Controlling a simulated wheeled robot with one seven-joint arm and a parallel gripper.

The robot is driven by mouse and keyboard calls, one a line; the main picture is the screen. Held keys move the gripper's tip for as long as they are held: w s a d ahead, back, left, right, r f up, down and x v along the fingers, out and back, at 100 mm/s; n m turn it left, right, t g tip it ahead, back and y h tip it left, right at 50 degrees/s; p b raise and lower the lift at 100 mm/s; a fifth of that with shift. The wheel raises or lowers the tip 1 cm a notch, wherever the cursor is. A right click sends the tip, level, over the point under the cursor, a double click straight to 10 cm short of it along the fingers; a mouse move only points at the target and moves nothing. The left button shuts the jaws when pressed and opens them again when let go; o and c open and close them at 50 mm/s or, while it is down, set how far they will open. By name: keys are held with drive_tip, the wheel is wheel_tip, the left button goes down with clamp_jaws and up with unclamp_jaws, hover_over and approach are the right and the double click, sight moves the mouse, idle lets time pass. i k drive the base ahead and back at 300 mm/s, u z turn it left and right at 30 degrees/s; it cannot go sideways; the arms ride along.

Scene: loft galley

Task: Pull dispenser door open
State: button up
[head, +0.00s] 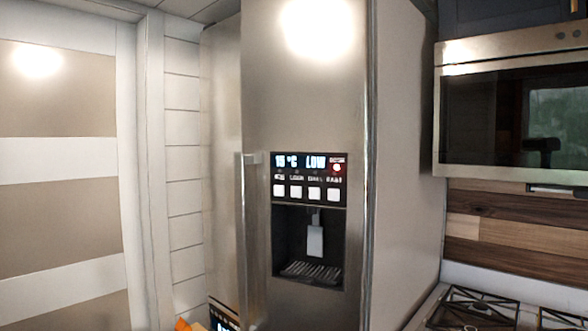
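The dispenser door (305,110) is a tall brushed-metal refrigerator door in the middle of the head view. Its dispenser panel (309,180) has a lit display reading 15 °C and LOW, with several white buttons. Below it is a dark recess with a grey paddle and a slatted drip tray. A vertical bar handle (241,230) runs along the door's left edge and continues past the bottom of the picture. I cannot tell whether the door is fully closed. My gripper is not in view.
A metal panel (221,150) stands left of the door, with a small lit display low down. An orange object (182,325) shows at the bottom edge. A microwave (515,110) hangs above a stove (480,309) at right. A banded panel (60,160) stands far left.

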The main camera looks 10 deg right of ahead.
sight(307, 70)
drive_tip(key=k, duration=0.65)
drive_tip(key=u, duration=0.65)
drive_tip(key=i, duration=1.1)
drive_tip(key=z, duration=0.15)
